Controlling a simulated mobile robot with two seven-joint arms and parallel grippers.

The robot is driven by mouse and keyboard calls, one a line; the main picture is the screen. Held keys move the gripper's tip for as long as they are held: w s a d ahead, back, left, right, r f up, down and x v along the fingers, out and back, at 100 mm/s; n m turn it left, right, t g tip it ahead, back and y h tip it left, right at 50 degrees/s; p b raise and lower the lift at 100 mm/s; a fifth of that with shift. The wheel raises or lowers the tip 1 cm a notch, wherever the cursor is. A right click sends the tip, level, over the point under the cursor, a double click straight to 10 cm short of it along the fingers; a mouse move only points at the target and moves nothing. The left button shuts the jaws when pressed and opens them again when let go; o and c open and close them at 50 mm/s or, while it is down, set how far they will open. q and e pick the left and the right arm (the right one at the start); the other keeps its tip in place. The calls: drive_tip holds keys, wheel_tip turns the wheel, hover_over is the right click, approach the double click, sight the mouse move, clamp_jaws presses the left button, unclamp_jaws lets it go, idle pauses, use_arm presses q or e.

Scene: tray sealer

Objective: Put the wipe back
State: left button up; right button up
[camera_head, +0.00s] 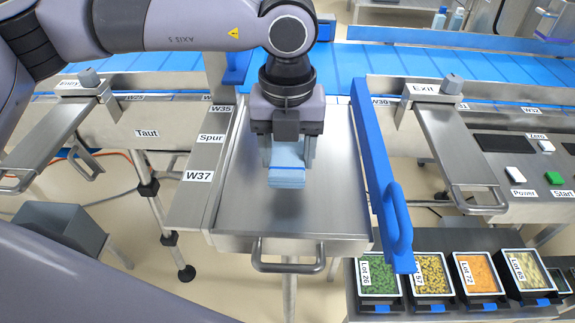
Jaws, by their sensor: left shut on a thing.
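The wipe is a light blue folded block (287,172) in the middle of the view. My left gripper (290,150) comes down from above and is shut on it. The gripper and wipe are over the bare steel drawer-like tray (260,217) with a front handle. I cannot tell whether the wipe touches the steel surface. My right gripper is not in view.
A blue bar with a handle (397,220) stands along the tray's right edge. A blue conveyor (430,68) runs behind. Filled lot trays (377,280) sit at lower right. A control panel with buttons (519,174) is at right. A grey bin (60,225) stands at left.

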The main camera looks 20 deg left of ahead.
sight(288, 172)
use_arm(q)
wheel_tip(288, 172, down, 4)
drive_tip(key=shift+f, duration=0.25)
drive_tip(key=shift+f, duration=0.2)
drive_tip(key=o, duration=1)
drive_tip(key=shift+r, duration=0.1)
